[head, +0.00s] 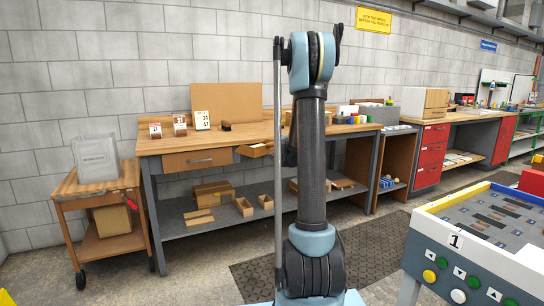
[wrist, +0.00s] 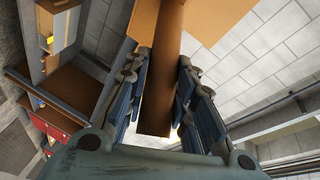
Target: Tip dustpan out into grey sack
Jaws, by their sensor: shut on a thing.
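A pale grey, bag-like thing with dark print on its front (head: 96,160) stands upright on the wooden cart at the left; it fits the grey sack. I see nothing that is clearly a dustpan. In the wrist view, my gripper (wrist: 160,115) is shut on a long, flat brown wooden piece (wrist: 160,70), which runs up the picture away from the fingers. I cannot tell whether it is part of a dustpan. In the head view my arm hides most of the gripper. A brown wooden piece (head: 254,149) shows at the bench's front edge, left of my arm.
The wooden cart (head: 72,188) stands left of the workbench (head: 155,147). Small cards and a leaning brown board (head: 240,103) are on the bench. Wooden boxes lie on its lower shelf. A game table (head: 420,247) is at the right. Floor is open before the cart.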

